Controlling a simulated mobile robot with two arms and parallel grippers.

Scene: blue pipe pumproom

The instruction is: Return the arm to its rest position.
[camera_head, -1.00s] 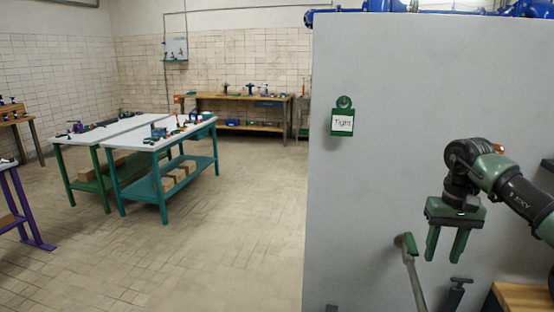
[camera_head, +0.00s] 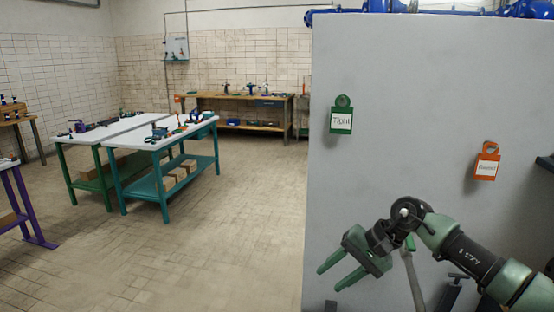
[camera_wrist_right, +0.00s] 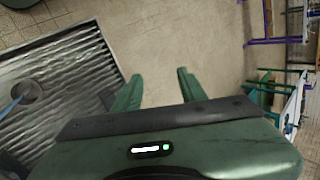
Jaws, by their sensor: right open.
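My right gripper (camera_head: 341,272) is low in front of the grey wall panel (camera_head: 410,110) in the head view. Its two green fingers are apart and point down to the left, with nothing between them. The fingers also show in the right wrist view (camera_wrist_right: 158,92), spread over bare floor. My right arm comes in from the lower right corner. My left gripper is in neither view.
A green tag (camera_head: 342,120) and an orange tag (camera_head: 486,165) hang on the panel. A grey pole (camera_head: 414,285) stands partly behind my right wrist. White-topped tables (camera_head: 168,130) stand at left, a workbench (camera_head: 240,102) behind. The tiled floor (camera_head: 200,255) between is clear.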

